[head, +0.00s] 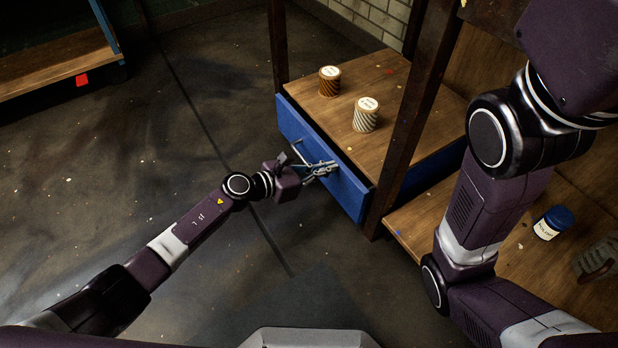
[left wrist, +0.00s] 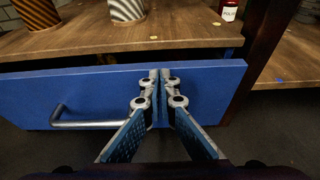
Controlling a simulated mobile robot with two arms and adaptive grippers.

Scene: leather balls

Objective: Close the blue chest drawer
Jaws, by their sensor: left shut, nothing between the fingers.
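The blue drawer (head: 348,190) is set under the wooden top of a dark-framed shelf unit. Its front panel also fills the middle of the left wrist view (left wrist: 85,85), where a dark gap shows between its upper edge and the wooden top, so it stands a little out. A grey bar handle (left wrist: 85,124) is on the panel, left of my fingers. My left gripper (head: 328,167) is shut and empty. Its fingertips are at the panel, right of the handle, and look to be touching it. My right arm shows at the right, but its gripper is out of view.
Two striped canisters, a brown one (head: 329,81) and a white one (head: 366,114), stand on the wooden top (head: 400,150). A blue-lidded jar (head: 553,222) stands on a lower board at the right. A dark post (head: 410,130) rises beside the drawer. The floor at the left is clear.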

